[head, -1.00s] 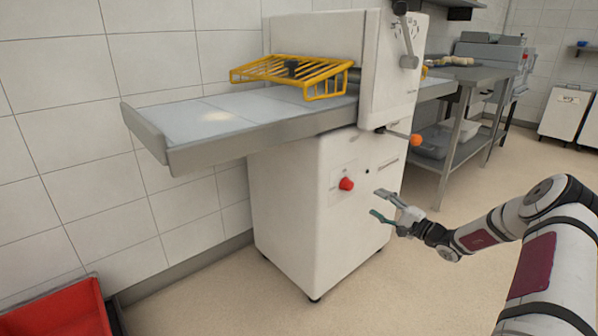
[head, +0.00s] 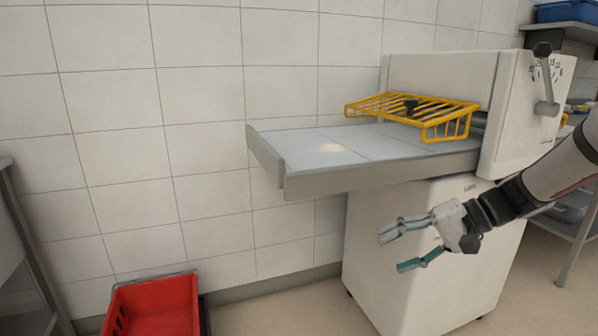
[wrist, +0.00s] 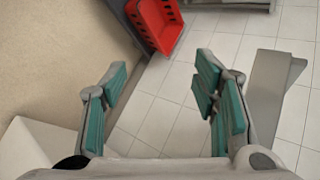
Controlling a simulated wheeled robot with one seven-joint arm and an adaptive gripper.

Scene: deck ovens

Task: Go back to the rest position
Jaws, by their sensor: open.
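My gripper (head: 394,250) is open and empty, with teal finger pads. In the head view it is in front of the white cabinet of the dough sheeter (head: 420,285), below the level of the sheeter's table. It points to the left. In the wrist view my gripper (wrist: 160,90) shows its two fingers spread wide with nothing between them. My arm reaches in from the right edge of the head view. The red button on the cabinet is hidden in the head view now.
The sheeter's table (head: 375,181) juts out left, with a yellow guard (head: 415,110) above it. A red crate (head: 155,305) stands low by the tiled wall; it also shows in the wrist view (wrist: 155,22). A metal table (head: 20,225) is at the left edge.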

